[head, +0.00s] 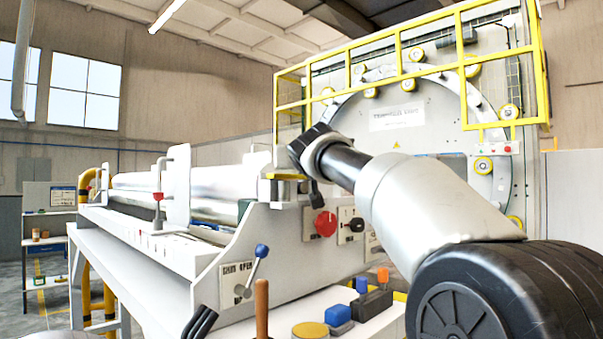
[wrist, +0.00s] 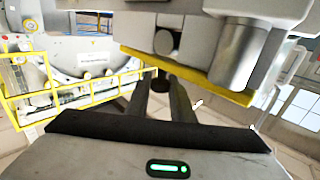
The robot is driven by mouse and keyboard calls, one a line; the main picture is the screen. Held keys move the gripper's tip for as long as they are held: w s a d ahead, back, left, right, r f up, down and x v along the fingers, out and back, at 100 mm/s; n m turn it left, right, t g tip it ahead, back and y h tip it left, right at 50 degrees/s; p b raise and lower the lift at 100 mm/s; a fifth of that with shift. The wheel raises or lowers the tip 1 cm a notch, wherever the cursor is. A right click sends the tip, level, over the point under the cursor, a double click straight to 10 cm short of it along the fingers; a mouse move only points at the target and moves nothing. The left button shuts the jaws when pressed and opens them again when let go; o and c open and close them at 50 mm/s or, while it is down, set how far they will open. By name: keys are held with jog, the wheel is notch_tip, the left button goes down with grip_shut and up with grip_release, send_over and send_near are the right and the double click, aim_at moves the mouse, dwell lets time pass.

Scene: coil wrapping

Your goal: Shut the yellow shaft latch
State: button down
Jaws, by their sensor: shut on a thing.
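The yellow shaft latch (head: 284,176) is a short yellow bar at the near end of the shaft bed in the head view. In the wrist view its yellow edge (wrist: 190,76) runs slantwise just beyond my fingertips. My gripper (head: 316,196) is close to the right end of the latch. In the wrist view my gripper (wrist: 161,84) has its two fingers on either side of a small dark round knob at the latch and is shut on it. The fingers hide part of the knob, so its full shape cannot be told.
A silver roll (head: 215,180) lies in the white machine bed behind the latch. A red knob (head: 326,224) and a blue-tipped lever (head: 261,251) are on the front panels. A yellow railing (head: 400,60) surrounds the large ring machine behind my arm.

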jog(key=shift+w+a+f+m+h+b, duration=0.15)
jog(key=shift+w+a+m+h+b, duration=0.1)
jog(key=shift+a+m+h+b, duration=0.25)
jog(key=shift+d+h, duration=0.25)
jog(key=shift+h, duration=0.25)
jog(key=shift+r, duration=0.2)
jog(key=c, duration=1.6)
grip_release()
jog(key=shift+o, duration=0.2)
jog(key=s+b, duration=0.6)
jog(key=s, duration=1.1)
jog(key=shift+s+a, duration=0.15)
jog(key=shift+s, duration=0.05)
